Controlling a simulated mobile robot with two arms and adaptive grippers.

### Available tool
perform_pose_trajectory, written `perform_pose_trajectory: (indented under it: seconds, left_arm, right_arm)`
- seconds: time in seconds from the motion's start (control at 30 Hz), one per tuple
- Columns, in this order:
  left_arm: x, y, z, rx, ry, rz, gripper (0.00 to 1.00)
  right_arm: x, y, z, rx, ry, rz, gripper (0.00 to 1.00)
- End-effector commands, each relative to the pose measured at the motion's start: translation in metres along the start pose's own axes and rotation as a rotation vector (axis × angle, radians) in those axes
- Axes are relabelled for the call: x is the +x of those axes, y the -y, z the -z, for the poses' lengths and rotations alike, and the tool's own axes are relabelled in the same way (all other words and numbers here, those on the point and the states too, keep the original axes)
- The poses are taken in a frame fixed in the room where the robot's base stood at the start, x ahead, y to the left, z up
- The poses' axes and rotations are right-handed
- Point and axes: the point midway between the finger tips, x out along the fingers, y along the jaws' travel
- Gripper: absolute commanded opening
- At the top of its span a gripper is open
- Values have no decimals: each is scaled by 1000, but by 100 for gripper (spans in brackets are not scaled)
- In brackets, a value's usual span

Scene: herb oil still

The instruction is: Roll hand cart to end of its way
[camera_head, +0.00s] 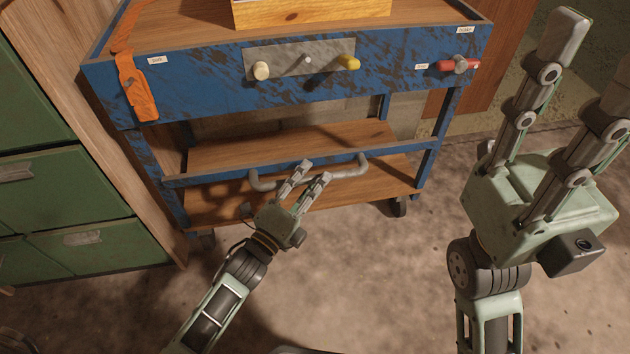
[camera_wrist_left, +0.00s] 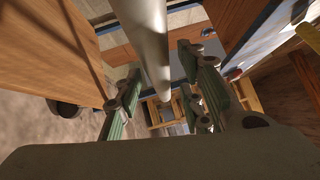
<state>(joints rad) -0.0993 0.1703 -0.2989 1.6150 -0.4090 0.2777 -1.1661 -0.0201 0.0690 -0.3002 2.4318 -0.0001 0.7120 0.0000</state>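The hand cart (camera_head: 205,88) is blue with worn paint and wooden shelves, and stands in front of me in the head view. Its grey handle (camera_head: 347,170) is a low bar across the front. My left gripper (camera_head: 315,172) is at the middle of the handle. In the left wrist view, the pale handle bar (camera_wrist_left: 150,45) runs between the parted fingers of the left gripper (camera_wrist_left: 160,85), with gaps on both sides. My right gripper (camera_head: 594,62) is raised at the right, open and empty, away from the cart.
A green drawer cabinet (camera_head: 70,190) stands close at the cart's left. An orange strap (camera_head: 136,88) hangs on the cart's front left. A wooden box (camera_head: 310,13) sits on top. Bare floor (camera_head: 350,265) lies before the cart.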

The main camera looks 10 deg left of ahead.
Motion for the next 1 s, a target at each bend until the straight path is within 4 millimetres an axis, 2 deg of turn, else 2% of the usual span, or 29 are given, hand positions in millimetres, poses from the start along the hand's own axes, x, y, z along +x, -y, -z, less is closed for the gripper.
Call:
perform_pose_trajectory:
  seconds: [0.13,0.43,0.83,1.0]
  left_arm:
    - [12,-1,0,-1,0,0,36]
    - [14,0,0,-2,0,-1,35]
    - [13,0,0,-2,0,-1,0]
    - [13,-1,0,-1,0,-2,0]
  right_arm:
    - [1,0,1,-2,-14,5,36]
    - [3,1,1,-2,-15,6,36]
    - [3,1,1,-2,-15,6,36]
    - [3,1,1,-2,-15,6,36]
